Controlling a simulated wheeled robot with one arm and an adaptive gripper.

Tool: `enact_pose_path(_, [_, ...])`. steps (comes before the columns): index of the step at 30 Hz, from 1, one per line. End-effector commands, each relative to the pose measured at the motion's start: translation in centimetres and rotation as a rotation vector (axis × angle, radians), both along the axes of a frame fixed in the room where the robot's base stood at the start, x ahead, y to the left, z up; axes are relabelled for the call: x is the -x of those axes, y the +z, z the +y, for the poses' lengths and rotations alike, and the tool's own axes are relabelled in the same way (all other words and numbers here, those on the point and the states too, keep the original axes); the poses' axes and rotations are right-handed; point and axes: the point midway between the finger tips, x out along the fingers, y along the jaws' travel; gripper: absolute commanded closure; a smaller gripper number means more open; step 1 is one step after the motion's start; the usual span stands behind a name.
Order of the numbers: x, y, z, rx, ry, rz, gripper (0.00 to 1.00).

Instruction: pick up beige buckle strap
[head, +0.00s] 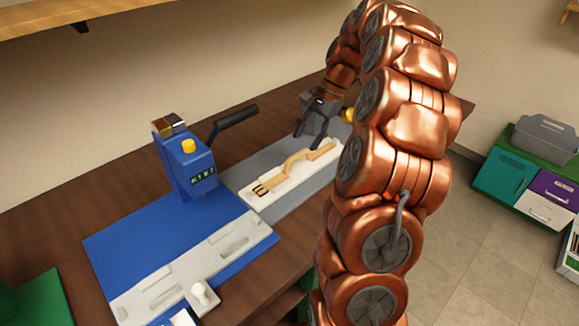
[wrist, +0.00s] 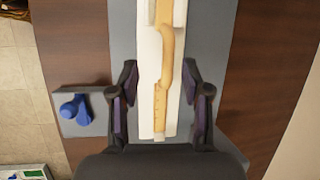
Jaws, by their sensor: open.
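The beige buckle strap (head: 293,164) lies on a white holder block (head: 259,204) on a grey mat (head: 238,174). Its buckle end points toward the blue device in the head view. In the wrist view the strap (wrist: 167,65) runs lengthwise along the white block (wrist: 147,75). My gripper (head: 312,122) is over the strap's far end in the head view. In the wrist view my gripper (wrist: 161,95) is open, with one finger on each side of the strap's end. I see a gap between each finger and the strap.
A blue device (head: 190,165) with a black lever stands left of the block. A blue mat (head: 125,245) carries a white plate with recesses (head: 190,268). A small grey piece with a blue knob (wrist: 75,108) is left of my gripper. Bins (head: 545,135) stand at the right.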

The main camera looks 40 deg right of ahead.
Motion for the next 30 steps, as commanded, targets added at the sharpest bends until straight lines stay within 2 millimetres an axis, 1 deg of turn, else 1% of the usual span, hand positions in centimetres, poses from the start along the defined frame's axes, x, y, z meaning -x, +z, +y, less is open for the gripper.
enact_pose_path(1, [-0.1, -0.7, -1.1, -0.005, -0.031, 0.004, 0.52])
enact_pose_path(3, [-0.1, -1.0, -1.9, -0.009, -0.056, 0.007, 0.52])
enact_pose_path(6, [-0.2, -1.3, -2.4, -0.014, -0.076, 0.01, 0.52])
enact_pose_path(8, [-0.2, -1.5, -2.5, -0.015, -0.08, 0.011, 0.52])
enact_pose_path(15, [-0.5, -3.0, -1.7, -0.014, -0.079, 0.011, 0.52])
enact_pose_path(23, [-0.9, -4.2, -0.8, -0.017, -0.075, 0.013, 0.52])
enact_pose_path(26, [-1.4, -5.1, -0.2, -0.015, -0.075, 0.012, 0.52])
enact_pose_path(30, [-1.7, -6.9, 0.6, -0.017, -0.076, 0.013, 0.52])
